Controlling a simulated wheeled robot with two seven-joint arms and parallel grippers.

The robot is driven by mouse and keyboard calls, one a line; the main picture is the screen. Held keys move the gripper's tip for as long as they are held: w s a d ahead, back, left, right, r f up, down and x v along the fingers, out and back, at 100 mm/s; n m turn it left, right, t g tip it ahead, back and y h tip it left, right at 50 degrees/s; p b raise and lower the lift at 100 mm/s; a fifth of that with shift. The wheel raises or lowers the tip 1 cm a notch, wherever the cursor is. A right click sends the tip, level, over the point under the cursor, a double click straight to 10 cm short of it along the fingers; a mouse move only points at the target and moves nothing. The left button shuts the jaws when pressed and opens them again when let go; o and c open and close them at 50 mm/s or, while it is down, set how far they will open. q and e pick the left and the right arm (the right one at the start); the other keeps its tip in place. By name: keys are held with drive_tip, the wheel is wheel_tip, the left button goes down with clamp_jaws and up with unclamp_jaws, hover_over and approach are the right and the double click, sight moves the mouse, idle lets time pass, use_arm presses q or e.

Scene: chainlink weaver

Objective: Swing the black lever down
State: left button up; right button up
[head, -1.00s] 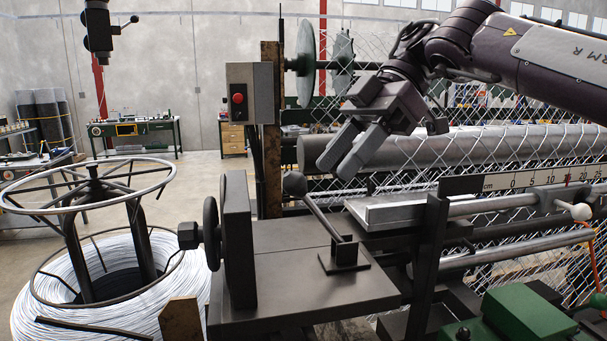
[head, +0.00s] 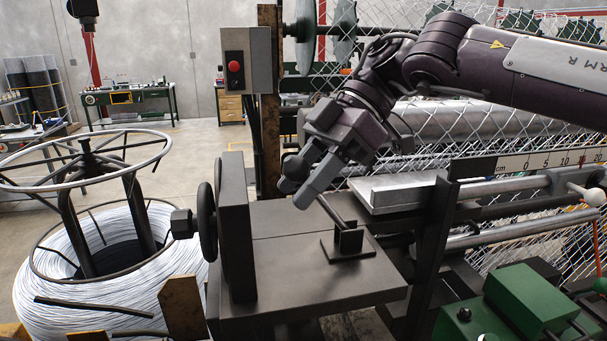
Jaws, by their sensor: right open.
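The black lever (head: 331,209) rises to the left from a small black base block (head: 348,243) on the dark metal table. Its round knob (head: 291,166) shows at the left edge of my right gripper (head: 296,194). That gripper points down and left over the lever, with its jaws open. The fingers hide the upper part of the rod. I cannot tell whether a finger touches the lever or whether the rod lies between them. My left gripper is not in view.
A black upright plate with a handwheel (head: 207,222) stands left of the lever. A grey box with a red button (head: 235,67) is behind. A metal tray (head: 395,192) and a ruler (head: 540,163) lie right. A wire coil (head: 100,285) stands at left.

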drive_tip(key=shift+s, duration=0.15)
drive_tip(key=shift+s+d+r, duration=0.1)
drive_tip(key=shift+d, duration=0.05)
drive_tip(key=shift+c, duration=0.5)
drive_tip(key=c, duration=0.5)
clamp_jaws()
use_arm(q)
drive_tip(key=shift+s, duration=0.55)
